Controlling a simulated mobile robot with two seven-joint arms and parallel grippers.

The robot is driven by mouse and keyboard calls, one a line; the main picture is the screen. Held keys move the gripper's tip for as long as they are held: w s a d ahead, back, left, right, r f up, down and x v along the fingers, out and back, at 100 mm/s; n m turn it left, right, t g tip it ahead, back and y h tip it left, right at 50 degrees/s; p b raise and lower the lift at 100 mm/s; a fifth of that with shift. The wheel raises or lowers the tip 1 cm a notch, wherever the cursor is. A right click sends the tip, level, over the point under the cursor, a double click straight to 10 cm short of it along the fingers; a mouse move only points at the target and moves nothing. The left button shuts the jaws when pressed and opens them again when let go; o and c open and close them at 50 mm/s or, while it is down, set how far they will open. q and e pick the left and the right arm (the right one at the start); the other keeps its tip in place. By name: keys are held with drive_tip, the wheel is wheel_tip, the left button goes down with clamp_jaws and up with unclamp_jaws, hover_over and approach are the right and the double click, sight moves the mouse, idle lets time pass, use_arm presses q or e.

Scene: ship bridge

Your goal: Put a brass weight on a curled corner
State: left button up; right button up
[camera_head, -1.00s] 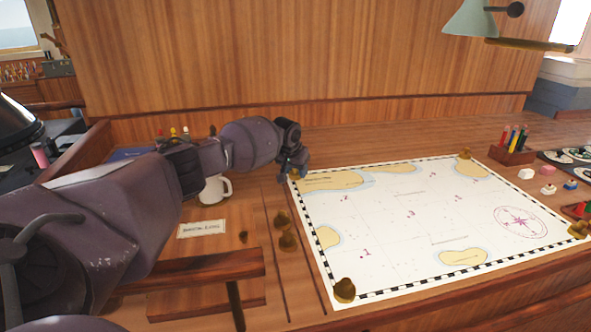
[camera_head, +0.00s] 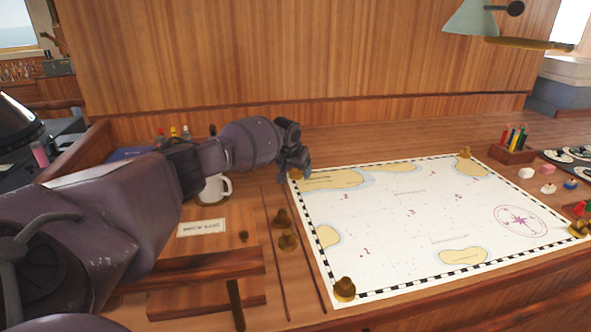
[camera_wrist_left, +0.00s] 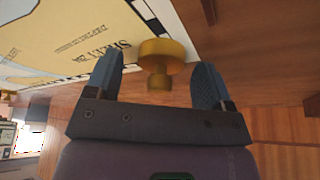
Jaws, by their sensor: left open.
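The chart (camera_head: 400,220) lies flat on the wooden table. Brass weights sit at its near left corner (camera_head: 344,288), far right corner (camera_head: 465,153) and near right corner (camera_head: 579,228). My left gripper (camera_head: 298,172) is at the chart's far left corner, with a brass weight there mostly hidden behind it. In the left wrist view, my open left gripper (camera_wrist_left: 158,88) has that brass weight (camera_wrist_left: 162,55) between and just beyond its fingers, at the chart's edge. My right gripper is not in view.
A white mug (camera_head: 214,190) and a label card (camera_head: 202,228) are left of the chart, beside thin rods (camera_head: 274,250). A pencil holder (camera_head: 512,152) and small pieces (camera_head: 548,188) are to the right. A lamp (camera_head: 472,20) hangs above.

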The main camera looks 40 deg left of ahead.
use_arm(q)
drive_tip(key=a+p+v, duration=0.1)
drive_tip(key=p+v, duration=0.1)
drive_tip(key=v, duration=0.8)
drive_tip(key=shift+s+d+r, duration=0.2)
drive_tip(key=shift+d+r, duration=0.15)
drive_tip(key=shift+d, duration=0.15)
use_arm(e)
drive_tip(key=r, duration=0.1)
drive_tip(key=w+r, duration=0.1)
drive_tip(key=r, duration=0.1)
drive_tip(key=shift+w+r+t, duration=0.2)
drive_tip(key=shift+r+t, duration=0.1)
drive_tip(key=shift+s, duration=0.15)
